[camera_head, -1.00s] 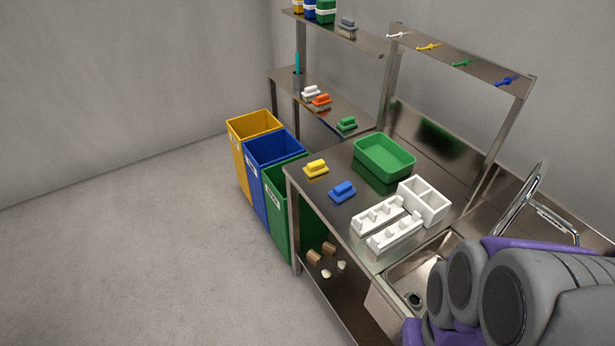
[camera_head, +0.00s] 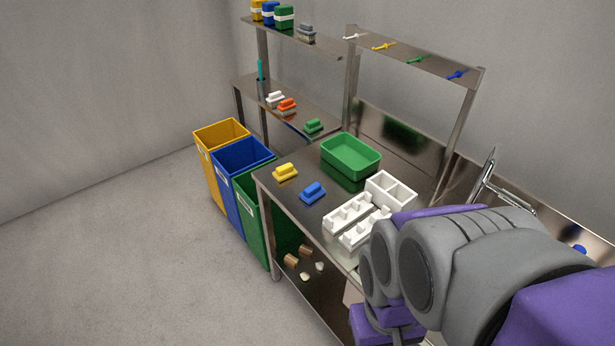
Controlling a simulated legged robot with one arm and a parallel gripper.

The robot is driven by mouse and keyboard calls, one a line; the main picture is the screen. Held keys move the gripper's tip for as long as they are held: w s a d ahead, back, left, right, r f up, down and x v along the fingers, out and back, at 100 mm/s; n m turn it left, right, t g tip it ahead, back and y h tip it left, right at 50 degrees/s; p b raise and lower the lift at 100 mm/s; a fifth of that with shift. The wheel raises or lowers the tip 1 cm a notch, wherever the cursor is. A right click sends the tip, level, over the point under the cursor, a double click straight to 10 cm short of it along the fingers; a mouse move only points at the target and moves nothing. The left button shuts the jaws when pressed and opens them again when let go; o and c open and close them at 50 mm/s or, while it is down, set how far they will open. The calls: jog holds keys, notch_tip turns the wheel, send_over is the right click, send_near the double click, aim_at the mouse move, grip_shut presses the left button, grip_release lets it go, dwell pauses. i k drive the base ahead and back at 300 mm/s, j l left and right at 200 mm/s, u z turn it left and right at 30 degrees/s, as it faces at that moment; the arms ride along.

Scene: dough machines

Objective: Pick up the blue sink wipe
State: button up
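A small blue block-shaped item (camera_head: 312,193), which may be the blue sink wipe, lies on the steel table (camera_head: 300,212) beside a similar yellow one (camera_head: 285,172). A small blue thing (camera_head: 580,249) also shows at the far right behind my arm, mostly too small and covered to identify. My grey and purple arm fills the lower right and hides the sink. My gripper's fingers cannot be seen. The blue block is well left of my arm, with nothing touching it.
A green tub (camera_head: 351,157) and white holders (camera_head: 350,215) stand on the table. Yellow, blue and green bins (camera_head: 240,172) stand at its left end. Shelves (camera_head: 300,40) rise behind, and a faucet (camera_head: 487,180) stands at the right. The floor at left is clear.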

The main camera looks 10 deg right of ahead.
aim_at(310, 194)
jog(key=i+j+z, duration=0.2)
jog(key=j+z, duration=0.15)
jog(key=i+j+z, duration=0.15)
jog(key=j+z, duration=0.15)
jog(key=i+j+z, duration=0.1)
jog(key=j+z, duration=0.6)
jog(key=j, duration=0.2)
jog(key=i, duration=0.05)
